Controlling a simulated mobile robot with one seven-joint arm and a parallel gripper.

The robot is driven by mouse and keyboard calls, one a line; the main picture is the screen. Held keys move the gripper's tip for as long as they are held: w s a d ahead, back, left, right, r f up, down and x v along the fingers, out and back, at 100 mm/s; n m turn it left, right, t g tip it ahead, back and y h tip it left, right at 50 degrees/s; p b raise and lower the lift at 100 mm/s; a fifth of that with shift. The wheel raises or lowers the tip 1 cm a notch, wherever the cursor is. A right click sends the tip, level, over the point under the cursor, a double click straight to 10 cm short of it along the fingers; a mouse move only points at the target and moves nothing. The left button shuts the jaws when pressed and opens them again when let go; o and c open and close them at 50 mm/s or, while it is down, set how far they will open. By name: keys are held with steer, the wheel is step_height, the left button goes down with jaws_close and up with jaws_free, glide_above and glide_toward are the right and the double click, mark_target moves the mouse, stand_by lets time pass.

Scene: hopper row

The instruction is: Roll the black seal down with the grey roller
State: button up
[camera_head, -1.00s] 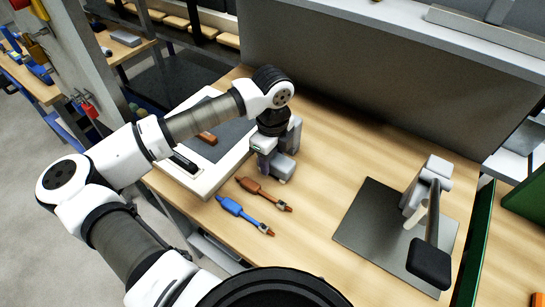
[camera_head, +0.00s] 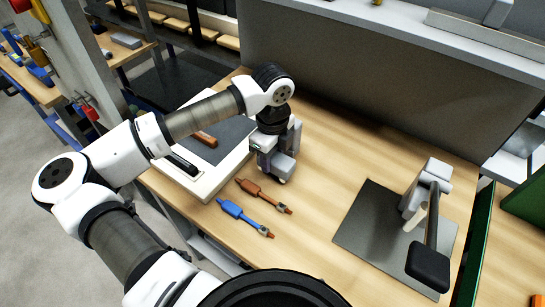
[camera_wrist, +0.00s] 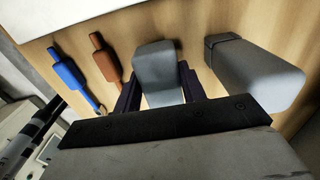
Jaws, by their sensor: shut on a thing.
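My gripper (camera_wrist: 160,92) is shut on a grey block-like thing (camera_wrist: 158,62), which shows between its two dark fingers in the wrist view. I take it for the grey roller, but its rolling part cannot be made out. In the head view the gripper (camera_head: 275,158) is low over the wooden bench, just right of a white-framed panel (camera_head: 203,187) with a dark grey middle. A black strip (camera_head: 183,164) lies at the near left of the frame; it may be the black seal. Part of the panel is hidden behind my arm.
A brown tool (camera_head: 264,194) and a blue tool (camera_head: 243,217) lie in front of the gripper. A grey block (camera_wrist: 255,72) stands close behind it. A brown block (camera_head: 205,139) is on the panel. A grey stand with a black pad (camera_head: 428,266) occupies the right; bare bench lies between.

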steer(key=shift+r+p, duration=0.5)
steer(key=shift+r, duration=1.85)
